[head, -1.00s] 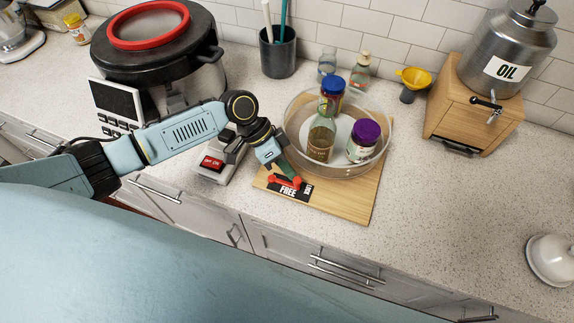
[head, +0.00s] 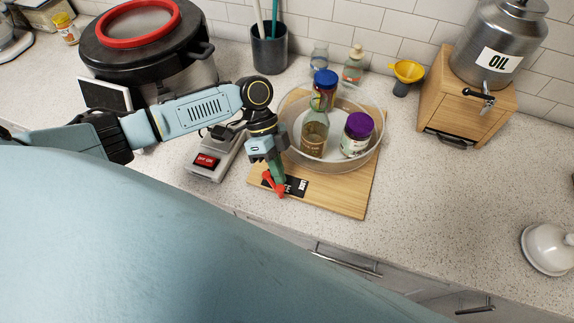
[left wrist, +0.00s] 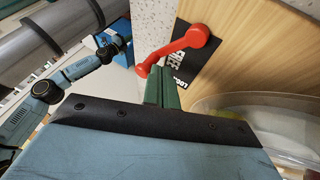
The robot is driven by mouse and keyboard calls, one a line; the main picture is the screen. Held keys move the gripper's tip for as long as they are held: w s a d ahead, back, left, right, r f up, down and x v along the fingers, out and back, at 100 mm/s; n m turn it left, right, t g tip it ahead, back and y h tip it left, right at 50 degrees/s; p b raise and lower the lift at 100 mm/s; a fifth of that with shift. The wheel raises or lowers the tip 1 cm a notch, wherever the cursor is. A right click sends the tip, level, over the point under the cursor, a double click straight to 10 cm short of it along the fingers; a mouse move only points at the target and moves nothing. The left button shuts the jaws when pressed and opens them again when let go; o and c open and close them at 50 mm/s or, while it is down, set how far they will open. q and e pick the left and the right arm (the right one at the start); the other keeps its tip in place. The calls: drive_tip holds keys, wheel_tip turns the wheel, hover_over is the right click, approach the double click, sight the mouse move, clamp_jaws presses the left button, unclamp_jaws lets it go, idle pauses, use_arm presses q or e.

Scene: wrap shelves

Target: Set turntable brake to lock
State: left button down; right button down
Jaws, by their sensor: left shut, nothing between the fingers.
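The turntable is a clear round tray (head: 372,150) on a wooden board (head: 345,203). The red brake lever (head: 274,186) sits at the board's front left, by a black label (head: 296,187) with white lettering, partly covered. The lever (left wrist: 180,47) and label (left wrist: 196,62) also show in the left wrist view. My left gripper (head: 278,178) is shut and empty, its green fingertips close beside the lever's knob end. In the left wrist view the fingertips (left wrist: 163,90) appear at or near that end; contact is unclear. My right gripper (left wrist: 119,46) shows small there, its jaws unclear.
Bottles and a purple-lidded jar (head: 357,134) stand in the tray. A grey device with a red display (head: 207,160) is left of the board. The large cooker (head: 150,55) is behind my left arm.

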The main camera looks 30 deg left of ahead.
drive_tip(key=shift+w, duration=0.35)
use_arm(q)
drive_tip(key=shift+w, duration=0.1)
drive_tip(key=shift+w+a+b, duration=0.4)
drive_tip(key=shift+w, duration=0.2)
use_arm(e)
drive_tip(key=shift+f, duration=0.4)
drive_tip(key=shift+r, duration=0.1)
